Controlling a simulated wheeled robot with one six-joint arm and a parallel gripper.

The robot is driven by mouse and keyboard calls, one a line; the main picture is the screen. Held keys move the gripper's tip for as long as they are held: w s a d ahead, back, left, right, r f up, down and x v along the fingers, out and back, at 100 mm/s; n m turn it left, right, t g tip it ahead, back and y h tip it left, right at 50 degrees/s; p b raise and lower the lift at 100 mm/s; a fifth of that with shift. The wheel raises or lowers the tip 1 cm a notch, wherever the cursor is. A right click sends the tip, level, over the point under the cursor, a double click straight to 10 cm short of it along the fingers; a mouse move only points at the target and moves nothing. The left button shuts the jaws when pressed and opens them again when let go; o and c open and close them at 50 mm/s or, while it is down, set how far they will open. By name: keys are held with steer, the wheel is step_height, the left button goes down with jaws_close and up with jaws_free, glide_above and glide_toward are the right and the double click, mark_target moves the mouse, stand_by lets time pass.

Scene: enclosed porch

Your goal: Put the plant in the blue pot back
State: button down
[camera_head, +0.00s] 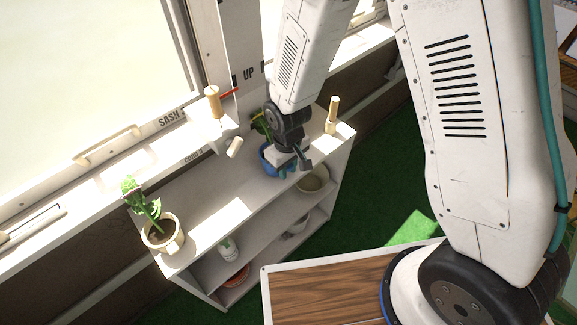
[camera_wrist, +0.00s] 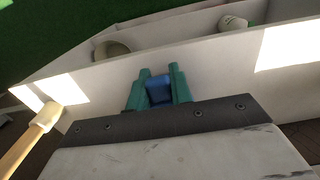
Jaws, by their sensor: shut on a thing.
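The blue pot (camera_head: 267,163) is at the top board of the white shelf (camera_head: 202,193), near its back right part. Its green plant (camera_head: 262,122) shows behind my wrist, partly hidden by it. My gripper (camera_head: 284,172) is shut on the blue pot. In the wrist view, my gripper (camera_wrist: 158,76) has its two teal fingers on either side of a small blue patch of the pot (camera_wrist: 159,92). The rest of the pot is hidden there. I cannot tell whether the pot touches the board or hangs just above it.
A leafy plant in a cream pot (camera_head: 163,236) stands at the shelf's left end. A wooden-handled tool (camera_head: 333,112) stands at the right end. Lower shelves hold several pots, including a pale bowl (camera_head: 312,180). The windowsill runs behind; a wooden top (camera_head: 325,292) is in front.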

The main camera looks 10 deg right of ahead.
steer(key=shift+f, duration=0.1)
steer(key=c, duration=1.3)
jaws_free()
steer(key=shift+d, duration=0.1)
steer(key=shift+o, duration=0.2)
steer(key=s+d+r+m, duration=0.1)
steer(key=d+r, duration=0.2)
steer(key=r, duration=0.8)
steer(key=s+d+r+m, duration=0.1)
steer(key=d+r, duration=0.2)
steer(key=r, duration=0.7)
steer(key=s+d+r+m, duration=0.2)
steer(key=s+d+r, duration=0.4)
steer(key=s+d, duration=0.1)
steer(key=s+d+r+m+t, duration=0.1)
steer(key=s+d+r+m, duration=0.1)
steer(key=s+d+r, duration=0.4)
steer(key=s+r, duration=0.1)
steer(key=s, duration=0.3)
steer(key=shift+s+d+r+m, duration=0.3)
steer(key=shift+d+m, duration=0.05)
steer(key=shift+m, duration=0.05)
